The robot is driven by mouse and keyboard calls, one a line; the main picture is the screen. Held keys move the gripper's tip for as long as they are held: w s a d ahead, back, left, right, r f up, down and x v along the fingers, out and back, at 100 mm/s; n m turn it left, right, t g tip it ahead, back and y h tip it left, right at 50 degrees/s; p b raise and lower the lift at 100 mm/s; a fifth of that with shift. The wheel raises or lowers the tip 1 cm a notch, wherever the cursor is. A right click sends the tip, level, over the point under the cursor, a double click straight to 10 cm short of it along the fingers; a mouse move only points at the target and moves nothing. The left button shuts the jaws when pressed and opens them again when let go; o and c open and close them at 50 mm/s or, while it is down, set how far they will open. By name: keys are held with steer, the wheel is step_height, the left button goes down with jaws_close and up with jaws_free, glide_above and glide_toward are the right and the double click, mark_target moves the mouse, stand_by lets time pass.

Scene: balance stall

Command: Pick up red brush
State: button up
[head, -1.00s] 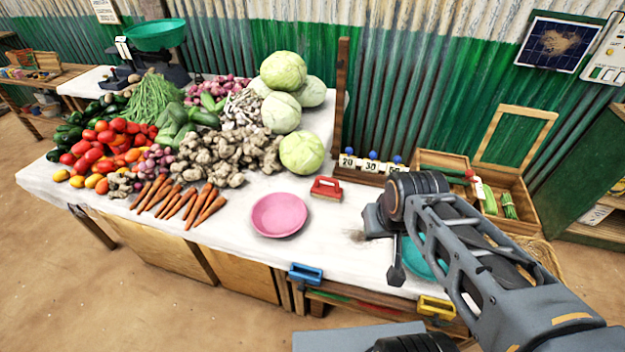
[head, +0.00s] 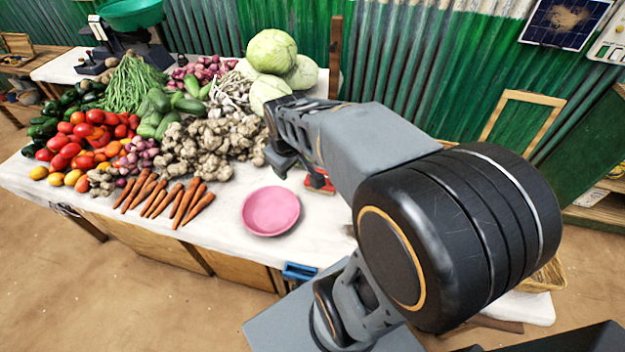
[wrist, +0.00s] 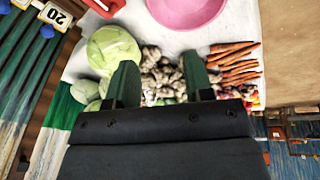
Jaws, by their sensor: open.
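The red brush (head: 320,182) lies on the white table to the right of the pink bowl, partly hidden behind my arm in the head view. In the wrist view a piece of the red brush (wrist: 103,6) shows at the top edge, left of the pink bowl. My gripper (wrist: 160,72) is open and empty, its two dark green fingers apart. It hangs over the table near the cabbages and ginger, apart from the brush. In the head view my gripper's end is partly hidden by my arm.
The pink bowl (head: 271,211) stands near the table's front edge. Carrots (head: 165,199), ginger (head: 212,145) and cabbages (head: 272,50) crowd the left and back. A wooden post (head: 335,55) rises behind. Number blocks (wrist: 55,15) show at the wrist view's upper left.

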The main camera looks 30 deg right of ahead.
steer(key=w+d+f+n, duration=0.2)
steer(key=w+d, duration=0.2)
steer(key=d, duration=0.2)
steer(key=n+g+p, duration=0.1)
steer(key=n, duration=0.2)
glide_above(322, 172)
steer(key=shift+h, duration=0.4)
steer(key=f, duration=1.3)
steer(key=shift+w+a, duration=0.1)
steer(key=shift+a, duration=0.25)
steer(key=shift+s+p+x, duration=0.2)
steer(key=shift+x, duration=1.35)
steer(key=shift+s+p+x, duration=0.2)
steer(key=shift+x, duration=1.35)
steer(key=shift+d, duration=0.1)
steer(key=shift+c, duration=0.3)
jaws_close()
